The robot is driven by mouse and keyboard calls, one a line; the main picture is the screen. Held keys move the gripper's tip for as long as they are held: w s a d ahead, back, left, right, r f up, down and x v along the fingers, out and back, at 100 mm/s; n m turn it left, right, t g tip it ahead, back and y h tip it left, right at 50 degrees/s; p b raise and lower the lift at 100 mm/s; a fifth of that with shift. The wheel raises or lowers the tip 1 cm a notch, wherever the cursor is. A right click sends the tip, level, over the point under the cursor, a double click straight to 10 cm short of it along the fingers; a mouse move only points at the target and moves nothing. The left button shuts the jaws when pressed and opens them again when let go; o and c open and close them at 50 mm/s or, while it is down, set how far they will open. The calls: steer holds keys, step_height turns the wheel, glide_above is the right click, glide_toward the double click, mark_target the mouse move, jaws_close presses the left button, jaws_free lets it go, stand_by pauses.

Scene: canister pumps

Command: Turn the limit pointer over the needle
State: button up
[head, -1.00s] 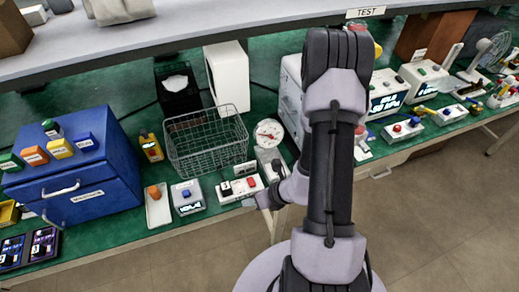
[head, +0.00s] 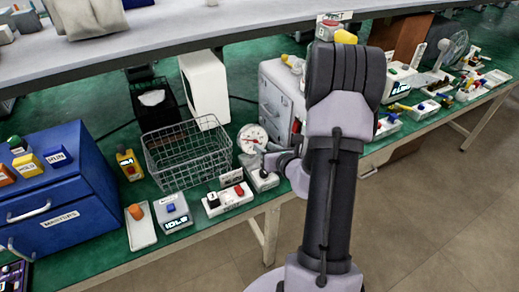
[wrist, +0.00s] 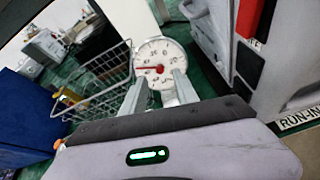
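The round white gauge (head: 250,138) stands on a small base behind the table's front edge, right of the wire basket. In the wrist view its dial (wrist: 152,53) faces me, with a red hand (wrist: 147,69) pointing left from a red hub. I cannot tell the limit pointer apart from the needle. My gripper (wrist: 160,88) is open and empty, its two fingers apart in front of the lower dial. The fingers overlap the dial's lower edge in the picture; contact cannot be told. In the head view my gripper (head: 264,150) is small beside the gauge.
The wire basket (head: 188,152) stands close left of the gauge. A grey cabinet (head: 280,98) stands close on the right. A switch box (head: 227,198) and a small grey box (head: 263,180) sit in front. A shelf runs above the back.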

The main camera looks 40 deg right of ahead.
mark_target(257, 142)
steer(key=x, duration=0.4)
steer(key=shift+w+f+b, duration=0.15)
steer(key=shift+w+b, duration=0.1)
steer(key=shift+b, duration=0.05)
steer(key=shift+c, duration=0.3)
jaws_close()
steer(key=shift+r+m+p, duration=0.2)
steer(key=shift+m+p, duration=0.3)
steer(key=shift+p, duration=0.15)
steer(key=shift+f, duration=0.15)
steer(key=shift+o, duration=0.3)
jaws_free()
